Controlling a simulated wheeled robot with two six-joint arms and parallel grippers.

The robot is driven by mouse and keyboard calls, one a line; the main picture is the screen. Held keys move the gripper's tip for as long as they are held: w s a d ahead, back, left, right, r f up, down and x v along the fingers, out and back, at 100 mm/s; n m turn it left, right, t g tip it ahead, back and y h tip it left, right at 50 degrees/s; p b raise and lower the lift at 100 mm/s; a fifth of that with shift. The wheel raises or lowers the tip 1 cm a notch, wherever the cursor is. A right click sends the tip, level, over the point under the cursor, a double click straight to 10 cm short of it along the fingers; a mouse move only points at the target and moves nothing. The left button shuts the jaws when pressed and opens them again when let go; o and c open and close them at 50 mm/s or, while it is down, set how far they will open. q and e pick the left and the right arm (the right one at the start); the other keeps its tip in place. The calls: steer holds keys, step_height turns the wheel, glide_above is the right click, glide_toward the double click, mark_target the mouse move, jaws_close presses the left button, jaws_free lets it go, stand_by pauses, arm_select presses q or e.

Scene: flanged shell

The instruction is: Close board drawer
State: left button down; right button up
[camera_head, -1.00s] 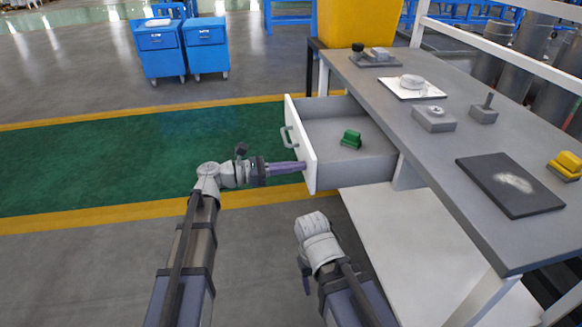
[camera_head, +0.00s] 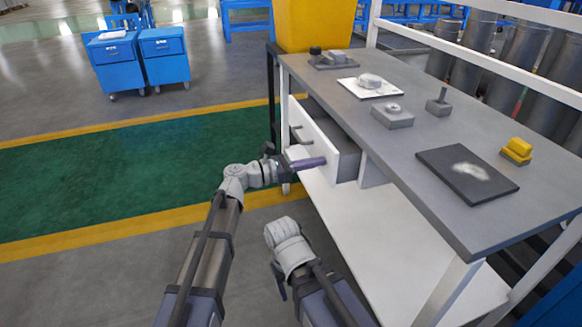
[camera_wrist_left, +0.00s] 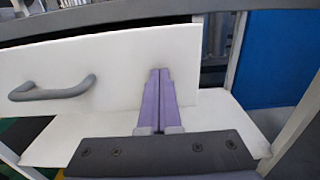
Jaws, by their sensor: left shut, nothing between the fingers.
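The drawer (camera_head: 318,140) has a white front with a grey handle (camera_head: 300,134) and sits under the grey table top. It is partly open: a short stretch of its grey side wall shows between front and table. In the left wrist view the white drawer front (camera_wrist_left: 110,60) fills the upper middle, with its handle (camera_wrist_left: 52,90) at the left. My left gripper (camera_head: 322,162) is shut and empty, its purple fingers at the drawer front near its right end. Its fingertips (camera_wrist_left: 160,72) appear against the front. My right gripper is not seen; only my right arm shows.
The table top (camera_head: 420,130) bears a dark board (camera_head: 467,174), a yellow block (camera_head: 517,149), grey blocks (camera_head: 392,115) and a white plate (camera_head: 370,86). A white lower shelf (camera_head: 380,240) lies below. A yellow bin (camera_head: 315,22) stands behind.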

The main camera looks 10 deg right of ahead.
mark_target(339, 157)
arm_select(q)
steer(key=x, duration=0.6)
steer(key=shift+d, duration=0.15)
steer(key=shift+w+d, duration=0.1)
steer(key=shift+d, duration=0.25)
steer(key=shift+d+r, duration=0.1)
